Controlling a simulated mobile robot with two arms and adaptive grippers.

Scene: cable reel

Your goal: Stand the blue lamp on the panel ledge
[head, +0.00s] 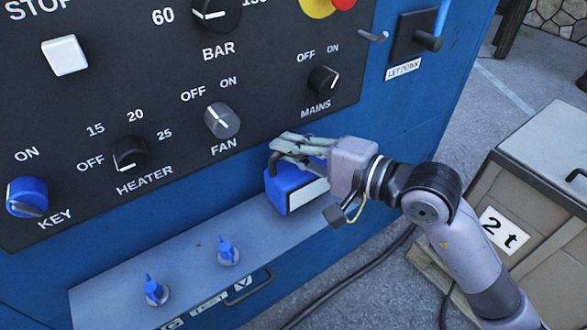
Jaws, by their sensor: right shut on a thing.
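The blue lamp (284,191) is a boxy blue body with a pale face and a dark handle at its upper left. My right gripper (288,150) is shut on the lamp near its top, with the fingers pointing left. The grey panel ledge (185,258) juts out below the black control panel. The lamp is over or at the right end of the ledge; I cannot tell whether its base touches. My left gripper is not in view.
Two blue valve knobs (227,250) stand on the ledge, with bare room around them. The control panel (75,110) carries several knobs above. A crate marked 2 t (530,190) stands at the right. A dark cable (350,275) lies on the floor.

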